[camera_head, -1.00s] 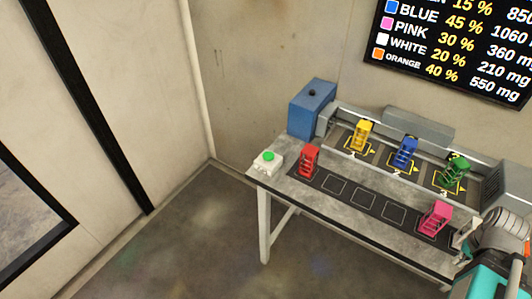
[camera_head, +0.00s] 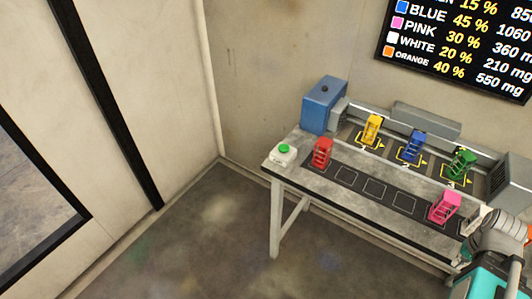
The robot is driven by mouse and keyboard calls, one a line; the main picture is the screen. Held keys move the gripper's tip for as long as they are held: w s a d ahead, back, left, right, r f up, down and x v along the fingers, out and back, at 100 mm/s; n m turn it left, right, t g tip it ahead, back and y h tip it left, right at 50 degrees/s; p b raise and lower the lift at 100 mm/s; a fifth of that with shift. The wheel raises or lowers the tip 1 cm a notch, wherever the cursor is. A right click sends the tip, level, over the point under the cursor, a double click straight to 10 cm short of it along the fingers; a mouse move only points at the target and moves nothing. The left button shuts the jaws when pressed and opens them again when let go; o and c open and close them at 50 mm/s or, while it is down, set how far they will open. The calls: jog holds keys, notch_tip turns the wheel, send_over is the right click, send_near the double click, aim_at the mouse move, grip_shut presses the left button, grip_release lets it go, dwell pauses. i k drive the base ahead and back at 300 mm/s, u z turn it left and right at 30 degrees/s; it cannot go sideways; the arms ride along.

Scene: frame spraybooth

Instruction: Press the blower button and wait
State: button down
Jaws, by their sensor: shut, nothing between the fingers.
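A green button on a small white box (camera_head: 284,153) sits at the left front corner of the table (camera_head: 310,142). Nothing touches or covers it. A blue box (camera_head: 325,103) with a dark knob on top stands behind it at the table's back left. I cannot tell from the picture whether this is the blower. My gripper is not in view; only part of my arm shows at the lower right edge, well away from the button.
A red frame (camera_head: 322,153) stands right of the button, and a pink frame (camera_head: 445,207) near the right end. Yellow (camera_head: 371,130), blue (camera_head: 411,147) and green (camera_head: 461,164) frames stand on marked spots behind. The floor left of the table (camera_head: 215,215) is clear.

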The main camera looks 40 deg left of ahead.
aim_at(284, 148)
jog(key=k, duration=1.15)
jog(key=u, duration=1.95)
jog(key=i, duration=1)
jog(key=u, duration=0.05)
